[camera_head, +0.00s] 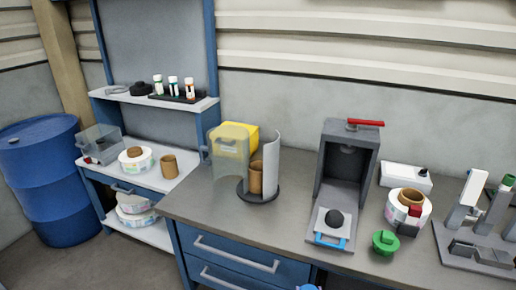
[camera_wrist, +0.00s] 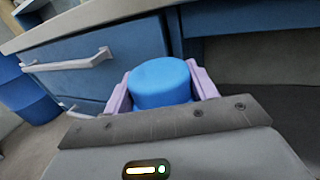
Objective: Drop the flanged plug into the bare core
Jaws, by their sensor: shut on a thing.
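My gripper (camera_wrist: 162,88) is shut on a blue round plug (camera_wrist: 160,82), with one pale purple finger on each side. Its smooth top shows; its lower part and any flange are hidden. A blue sliver of it shows at the bottom edge of the head view (camera_head: 308,288), in front of the bench and far from the cores. One bare brown core (camera_head: 169,167) stands upright on the lower bench at left. Another bare brown core (camera_head: 256,178) stands on a dark round base beside a curved pale guard. A green flanged piece with a knob (camera_head: 386,242) lies on the grey bench.
The grey bench (camera_head: 290,215) carries a dark open-fronted machine (camera_head: 345,165) with a red lever, a label reel (camera_head: 394,207) and a grey fixture (camera_head: 480,240) at right. A yellow bin (camera_head: 238,136) stands behind the guard. Drawers face the front. A blue drum (camera_head: 38,180) stands at far left.

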